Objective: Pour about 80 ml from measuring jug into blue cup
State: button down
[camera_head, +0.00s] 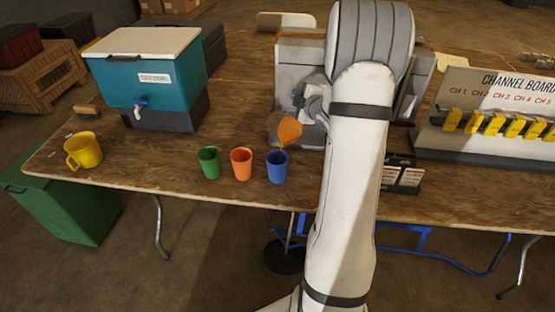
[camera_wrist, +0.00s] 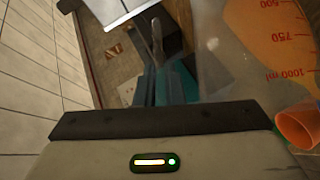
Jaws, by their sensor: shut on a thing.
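The clear measuring jug (camera_head: 274,124) is tilted and holds orange liquid (camera_head: 289,130). My gripper (camera_head: 316,104) is shut on the jug and holds it above the table. The orange narrows downward toward the blue cup (camera_head: 277,166), which stands upright just below. I cannot tell whether a stream is falling, and the cup's contents are too small to make out. In the wrist view the jug's wall (camera_wrist: 225,60) with red volume marks is at the right, beside my gripper's fingers (camera_wrist: 165,80); the grip itself is partly hidden.
An orange cup (camera_head: 241,163) and a green cup (camera_head: 209,162) stand left of the blue cup. A yellow mug (camera_head: 83,150) and a teal cooler (camera_head: 155,79) are further left. A channel board (camera_head: 490,105) is at right. The table's front edge is close to the cups.

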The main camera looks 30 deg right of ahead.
jog(key=shift+s+a+r, duration=0.2)
jog(key=shift+r, duration=0.05)
dwell(0.3)
jog(key=shift+s+a+r+n+t+b, duration=0.3)
jog(key=shift+s+a+t+b, duration=0.1)
jog(key=shift+b, duration=0.6)
dwell(1.1)
